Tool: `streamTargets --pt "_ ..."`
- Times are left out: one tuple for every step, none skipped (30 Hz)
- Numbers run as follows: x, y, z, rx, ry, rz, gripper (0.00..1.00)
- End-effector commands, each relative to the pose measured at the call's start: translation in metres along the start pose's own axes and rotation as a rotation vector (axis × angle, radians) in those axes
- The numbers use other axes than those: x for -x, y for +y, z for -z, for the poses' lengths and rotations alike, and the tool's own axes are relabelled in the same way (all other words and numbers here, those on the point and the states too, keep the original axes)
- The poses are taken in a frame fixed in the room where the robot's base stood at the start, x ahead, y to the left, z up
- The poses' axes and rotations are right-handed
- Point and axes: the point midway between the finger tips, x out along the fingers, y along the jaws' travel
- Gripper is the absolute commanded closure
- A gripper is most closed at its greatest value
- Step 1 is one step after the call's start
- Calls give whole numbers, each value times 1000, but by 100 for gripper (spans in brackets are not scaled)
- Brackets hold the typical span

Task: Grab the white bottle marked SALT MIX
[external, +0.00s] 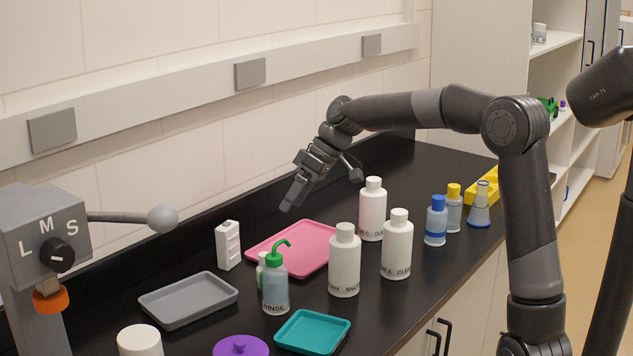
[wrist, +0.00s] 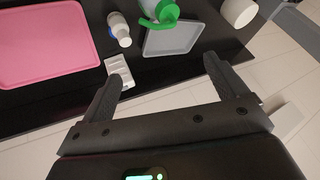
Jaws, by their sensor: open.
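The white bottle whose label reads in part "MIX SALT" (external: 344,266) stands upright on the black bench in the external view, right of the rinse bottle. Two similar white bottles stand close by: one with a label reading "R A CLE" (external: 397,252) to its right, and one with "R C CLE" (external: 372,215) behind. My gripper (external: 288,207) is up near the wall, left of and behind the salt bottle, apart from it, fingers pointing down. In the wrist view my gripper (wrist: 164,68) is open and empty. I cannot make out the salt bottle there.
A pink tray (external: 300,262), white block (external: 228,246), grey tray (external: 190,305), green-topped rinse bottle (external: 275,291), teal tray (external: 311,334) and purple lid (external: 240,347) crowd the bench. Blue-capped bottle (external: 436,225) and flask (external: 481,210) stand right. A knobbed lever (external: 162,219) juts out left.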

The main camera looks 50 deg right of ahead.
Motion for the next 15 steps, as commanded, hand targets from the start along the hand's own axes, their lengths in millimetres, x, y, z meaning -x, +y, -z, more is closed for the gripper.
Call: streamTargets --pt "4 -3 -7 -57 -30 -50 10" --pt "7 -3 -12 -99 -46 -82 10" --pt "10 -3 -18 -157 -63 -126 10" --pt "14 -3 -22 -199 -74 -161 10" --pt "17 -2 -27 -242 -83 -196 10" --pt "22 -2 -32 -297 -90 -245 10" --pt "26 -1 -37 -340 -93 -281 10" --pt "31 -1 -41 -382 -93 -318 10" --pt "36 -1 -46 -436 -90 -366 10" --pt "42 0 -50 -477 -84 -404 10" --pt "47 1 -54 -519 -77 -441 10" --pt "54 1 -59 -571 -63 -490 10" --pt "60 2 -62 -611 -50 -526 10" --pt "65 2 -65 -649 -35 -561 10" --pt "72 2 -69 -696 -14 -602 10"
